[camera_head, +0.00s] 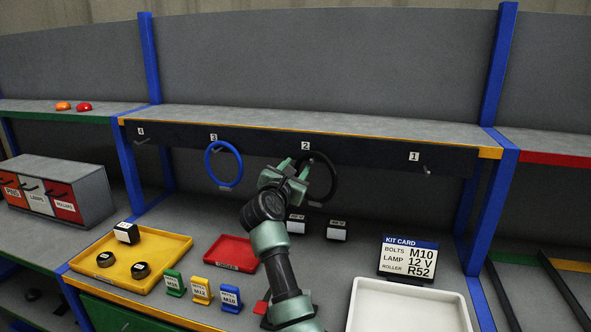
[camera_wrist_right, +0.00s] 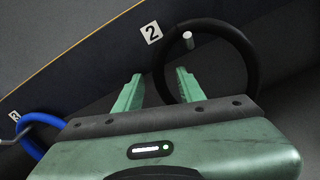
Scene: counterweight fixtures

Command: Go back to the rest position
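My right gripper (camera_head: 294,168) is raised in front of the black ring (camera_head: 331,180), which hangs at the hook marked 2. In the right wrist view my right gripper (camera_wrist_right: 158,88) has its two green fingers apart. The left rim of the black ring (camera_wrist_right: 246,50) shows between the fingers, and the ring loops over a pale peg (camera_wrist_right: 188,39). I cannot tell whether a finger touches the ring. My left gripper is in neither view.
A blue ring (camera_head: 210,165) hangs at hook 3; hooks 1 (camera_head: 426,170) and 4 (camera_head: 143,141) are bare. Below are a yellow tray (camera_head: 170,243), a red tray (camera_head: 232,252), small label stands (camera_head: 201,291), a white tray (camera_head: 405,312) and a kit card (camera_head: 408,258).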

